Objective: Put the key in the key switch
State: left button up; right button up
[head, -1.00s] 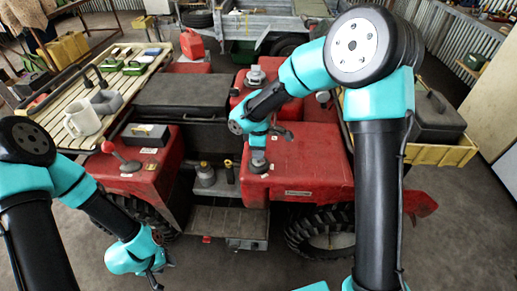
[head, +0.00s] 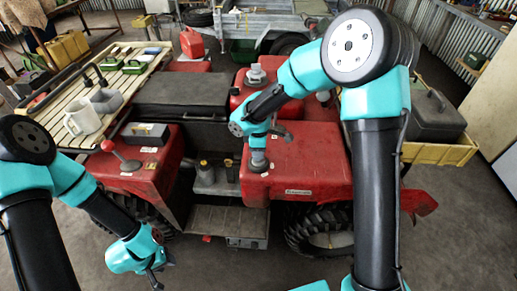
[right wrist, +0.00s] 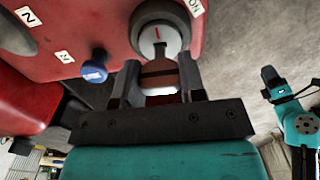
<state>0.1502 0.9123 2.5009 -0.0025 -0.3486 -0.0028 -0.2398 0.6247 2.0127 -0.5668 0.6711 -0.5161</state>
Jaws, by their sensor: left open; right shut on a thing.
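The key switch (right wrist: 157,38) has a round pale face with a red mark and a dark ring, set on a red panel of the quad. My right gripper (right wrist: 160,84) is shut on the key (right wrist: 160,74), whose reddish-brown head shows between the fingers. The key is lined up close in front of the switch face in the right wrist view; I cannot tell whether its tip is in the slot. In the head view, my right wrist hides the key. My left gripper (head: 156,277) is open and empty, low at the left, away from the quad's panels.
A blue knob (right wrist: 94,68) stands on the red panel beside the right gripper's fingers. A lever with a red knob (head: 108,146) rises from the left fender. A white mug (head: 82,118) stands on the slatted rack. The floor in front is clear.

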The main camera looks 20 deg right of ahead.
jog(key=shift+f, duration=1.2)
jog(key=o, duration=1)
notch_tip(320, 180, up, 17)
jog(key=shift+r, duration=0.2)
